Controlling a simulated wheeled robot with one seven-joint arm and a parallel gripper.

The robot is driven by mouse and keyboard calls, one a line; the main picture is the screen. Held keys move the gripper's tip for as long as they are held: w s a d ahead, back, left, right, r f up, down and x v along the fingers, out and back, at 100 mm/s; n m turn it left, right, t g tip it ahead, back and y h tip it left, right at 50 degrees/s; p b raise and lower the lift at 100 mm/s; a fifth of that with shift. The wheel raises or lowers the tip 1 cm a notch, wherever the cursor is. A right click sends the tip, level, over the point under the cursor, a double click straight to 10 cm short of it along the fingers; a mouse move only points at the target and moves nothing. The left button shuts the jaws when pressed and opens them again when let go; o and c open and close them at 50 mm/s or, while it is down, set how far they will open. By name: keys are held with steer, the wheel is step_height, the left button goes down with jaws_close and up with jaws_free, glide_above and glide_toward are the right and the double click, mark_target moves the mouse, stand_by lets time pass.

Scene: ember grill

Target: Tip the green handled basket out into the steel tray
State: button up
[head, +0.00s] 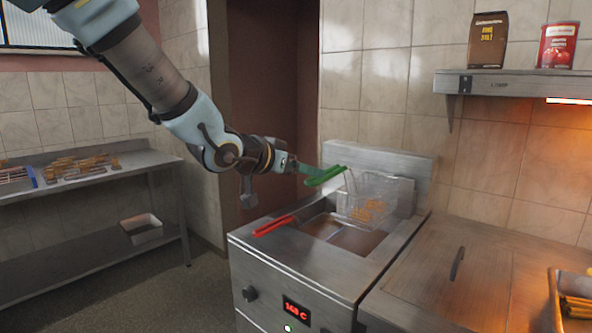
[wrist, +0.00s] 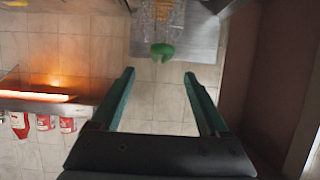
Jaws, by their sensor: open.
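The green handled basket (head: 372,190) is a wire basket with golden fries in it, at the back of the fryer, above the oil well. Its green handle (head: 325,177) points left toward my gripper (head: 308,171). In the wrist view my gripper (wrist: 159,73) is open and empty. The green handle (wrist: 163,51) shows just beyond the fingertips, lined up with the gap between them. A metal tray (head: 553,292) with food in it is cut off at the right edge; I cannot tell whether it is the steel tray.
A red handle (head: 273,226) lies over the fryer's front left rim. A steel counter (head: 455,270) adjoins the fryer on the right. A wall shelf (head: 510,82) holds a bag and a can. A side table (head: 100,185) with food stands at the left.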

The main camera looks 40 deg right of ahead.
steer(key=x, duration=0.9)
steer(key=shift+w+f, duration=0.15)
steer(key=shift+f, duration=0.05)
steer(key=shift+d, duration=0.15)
jaws_close()
stand_by(0.9)
steer(key=shift+r, duration=0.15)
stand_by(0.3)
